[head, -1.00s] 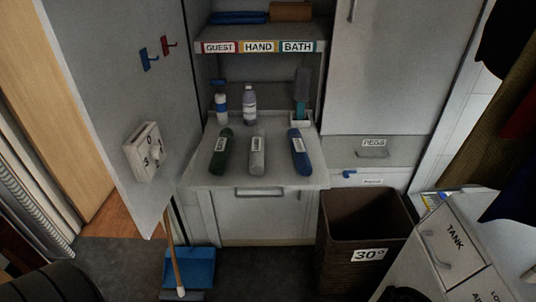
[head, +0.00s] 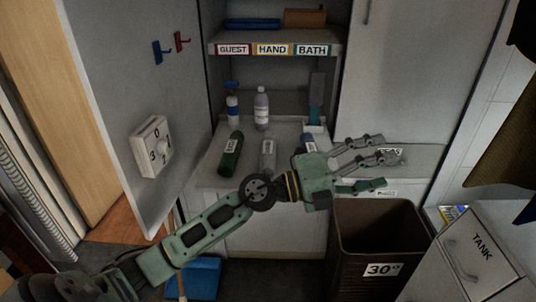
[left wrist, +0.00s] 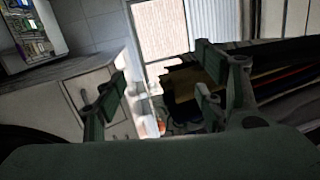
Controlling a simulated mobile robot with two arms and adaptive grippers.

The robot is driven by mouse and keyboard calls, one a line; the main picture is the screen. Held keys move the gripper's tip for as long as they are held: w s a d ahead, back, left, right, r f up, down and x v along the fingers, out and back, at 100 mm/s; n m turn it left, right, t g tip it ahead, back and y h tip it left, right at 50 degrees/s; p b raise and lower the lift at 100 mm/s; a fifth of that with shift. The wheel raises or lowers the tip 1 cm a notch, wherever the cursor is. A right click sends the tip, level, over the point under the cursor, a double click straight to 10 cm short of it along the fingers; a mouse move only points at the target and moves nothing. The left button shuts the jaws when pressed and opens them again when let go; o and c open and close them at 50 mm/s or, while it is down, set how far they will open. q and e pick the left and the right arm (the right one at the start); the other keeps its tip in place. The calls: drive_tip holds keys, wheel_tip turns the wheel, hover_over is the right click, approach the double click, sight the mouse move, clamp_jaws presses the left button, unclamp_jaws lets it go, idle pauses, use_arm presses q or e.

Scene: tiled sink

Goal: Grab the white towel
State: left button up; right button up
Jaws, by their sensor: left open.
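A white rolled towel (head: 268,153) with a label lies on the counter, in the middle between a green roll (head: 231,153) and a blue roll (head: 309,143). My left arm crosses in front of the counter, covering the white towel's near end and much of the blue roll. My left gripper (head: 385,163) is open and empty, to the right of the rolls, pointing right over the basket and away from the white towel. Its spread fingers show in the left wrist view (left wrist: 168,85) with nothing between them; no towel shows there. My right gripper is not in view.
Two bottles (head: 262,108) stand behind the rolls, under a shelf labelled GUEST, HAND, BATH (head: 274,49). A brown basket marked 30° (head: 382,268) and a TANK cabinet (head: 480,240) stand at right.

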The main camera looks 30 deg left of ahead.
use_arm(q)
wheel_tip(320, 180, down, 5)
drive_tip(key=w+a+m+g+y, duration=0.2)
drive_tip(key=a+m+g+y, duration=0.1)
drive_tip(key=m+g, duration=0.1)
drive_tip(key=n+g+y, duration=0.2)
drive_tip(key=g+y, duration=0.1)
drive_tip(key=y, duration=0.7)
hover_over(264, 162)
drive_tip(key=s+d, duration=0.1)
drive_tip(key=d, duration=0.6)
wheel_tip(264, 162, down, 5)
drive_tip(key=shift+d+f, duration=0.1)
drive_tip(key=shift+d, duration=0.05)
drive_tip(key=a+y, duration=0.1)
drive_tip(key=a, duration=0.1)
drive_tip(key=s+a+n+y, duration=0.1)
drive_tip(key=a, duration=0.4)
drive_tip(key=shift+s+a+r+n+g+y, duration=0.2)
drive_tip(key=shift+a+r+n+g+y, duration=0.1)
drive_tip(key=shift+n+y, duration=0.1)
drive_tip(key=x, duration=0.2)
drive_tip(key=p+x, duration=0.1)
drive_tip(key=x, duration=0.4)
drive_tip(key=shift+d+f, duration=0.15)
drive_tip(key=shift+d, duration=0.1)
